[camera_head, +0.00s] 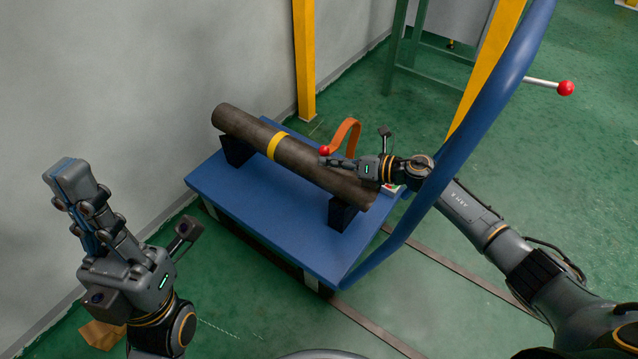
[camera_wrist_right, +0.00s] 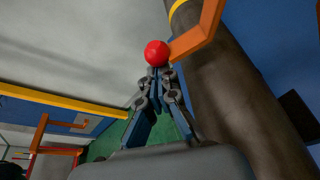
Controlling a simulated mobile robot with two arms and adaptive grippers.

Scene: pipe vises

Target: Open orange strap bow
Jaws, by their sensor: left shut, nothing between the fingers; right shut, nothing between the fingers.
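The orange strap bow (camera_head: 345,133) is a bent band that arches above the far side of the dark pipe (camera_head: 315,160). A red ball knob (camera_head: 325,151) sits at its end. In the right wrist view the orange bow (camera_wrist_right: 203,32) runs from the red knob (camera_wrist_right: 157,53) across the pipe (camera_wrist_right: 225,85). My right gripper (camera_head: 328,161) is shut and empty, its fingertips (camera_wrist_right: 157,72) right at the red knob; I cannot tell whether they touch it. My left gripper (camera_head: 72,175) is shut and empty, raised at the left, well away from the pipe.
The pipe, with a yellow band (camera_head: 277,145), rests on black supports (camera_head: 342,214) on a blue platform (camera_head: 265,207). A thick blue bar (camera_head: 470,130) rises at the right, beside my right arm. A yellow post (camera_head: 304,60) stands by the wall. Green floor lies around.

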